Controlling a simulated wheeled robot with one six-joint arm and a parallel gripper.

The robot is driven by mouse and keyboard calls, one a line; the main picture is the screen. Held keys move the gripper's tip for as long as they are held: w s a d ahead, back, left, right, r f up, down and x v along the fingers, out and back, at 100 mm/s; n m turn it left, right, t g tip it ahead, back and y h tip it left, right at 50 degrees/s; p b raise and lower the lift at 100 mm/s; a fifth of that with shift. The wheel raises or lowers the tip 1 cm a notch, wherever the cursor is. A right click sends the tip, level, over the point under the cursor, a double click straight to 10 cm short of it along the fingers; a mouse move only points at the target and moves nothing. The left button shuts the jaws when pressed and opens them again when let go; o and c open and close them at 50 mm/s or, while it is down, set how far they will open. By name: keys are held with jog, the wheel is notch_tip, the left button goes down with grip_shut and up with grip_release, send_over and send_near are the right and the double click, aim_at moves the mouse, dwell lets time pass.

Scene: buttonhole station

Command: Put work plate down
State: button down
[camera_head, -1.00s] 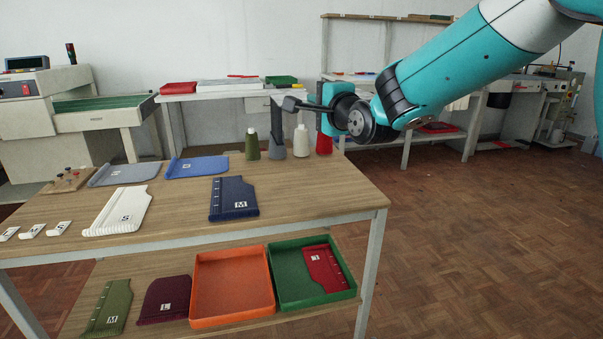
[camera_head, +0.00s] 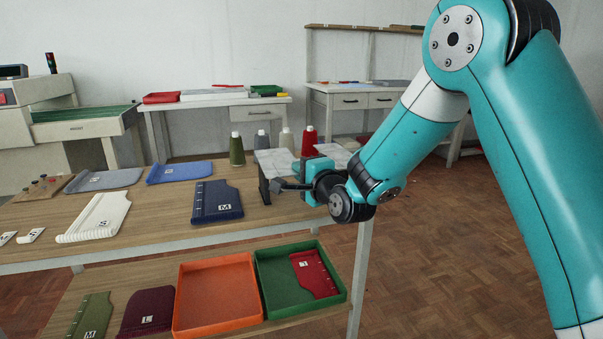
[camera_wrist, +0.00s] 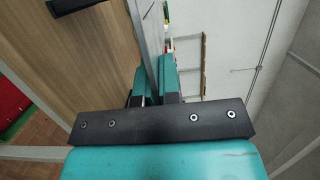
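Several notched work plates are in the head view. A navy plate marked M (camera_head: 217,201) lies flat on the wooden table (camera_head: 165,222).
Thread spools (camera_head: 237,150) stand behind my gripper. The lower shelf holds an orange tray (camera_head: 216,327), a green tray (camera_head: 262,285) with a red plate (camera_head: 313,273), and maroon (camera_head: 148,312) and olive (camera_head: 91,316) plates.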

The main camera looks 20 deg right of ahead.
jog(key=shift+r, duration=0.1)
jog(key=c, duration=1.3)
grip_release()
jog(key=shift+f, duration=0.2)
jog(key=shift+r, duration=0.15)
